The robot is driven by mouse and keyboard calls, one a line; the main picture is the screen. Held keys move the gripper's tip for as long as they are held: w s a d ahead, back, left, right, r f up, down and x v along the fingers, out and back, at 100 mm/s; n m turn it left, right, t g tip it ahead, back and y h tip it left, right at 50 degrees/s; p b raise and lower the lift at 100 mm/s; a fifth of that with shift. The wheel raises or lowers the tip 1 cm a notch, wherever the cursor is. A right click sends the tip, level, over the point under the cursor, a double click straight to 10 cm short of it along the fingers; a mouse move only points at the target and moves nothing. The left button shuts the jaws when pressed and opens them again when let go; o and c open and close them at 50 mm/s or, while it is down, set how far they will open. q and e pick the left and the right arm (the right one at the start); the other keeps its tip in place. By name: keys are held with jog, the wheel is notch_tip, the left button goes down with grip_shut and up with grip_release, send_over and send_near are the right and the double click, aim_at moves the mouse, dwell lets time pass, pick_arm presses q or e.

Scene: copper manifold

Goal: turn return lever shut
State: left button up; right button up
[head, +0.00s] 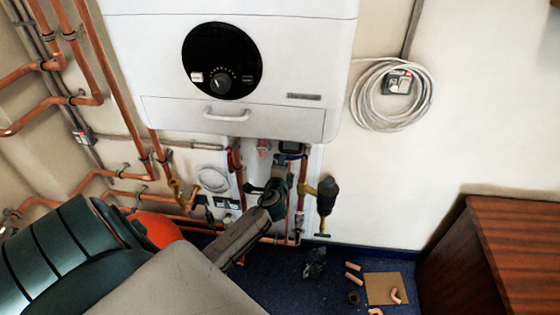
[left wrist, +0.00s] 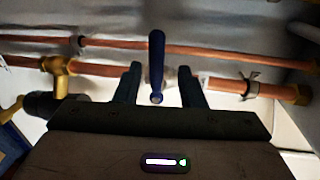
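A lever with a dark blue handle (left wrist: 157,66) shows in the left wrist view. It stands upright in the picture, crossing copper pipes that run left to right. My left gripper (left wrist: 158,88) is open, with one dark finger on each side of the handle and a visible gap to both. In the head view my left gripper (head: 272,180) is under the boiler among the vertical pipes. A small dark blue part (head: 290,156) shows just above it there; the rest of the lever is hidden by the gripper. My right gripper is not in view.
The white boiler (head: 300,60) hangs just above the gripper. A brass valve with a black body (head: 327,192) is close on the right. Copper pipes (head: 130,173) crowd the left. Pipe offcuts and cardboard (head: 378,282) lie on the blue floor near a wooden cabinet (head: 500,250).

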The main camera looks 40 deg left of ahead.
pick_arm(q)
jog(key=shift+b+v, duration=0.45)
jog(key=shift+v, duration=2.2)
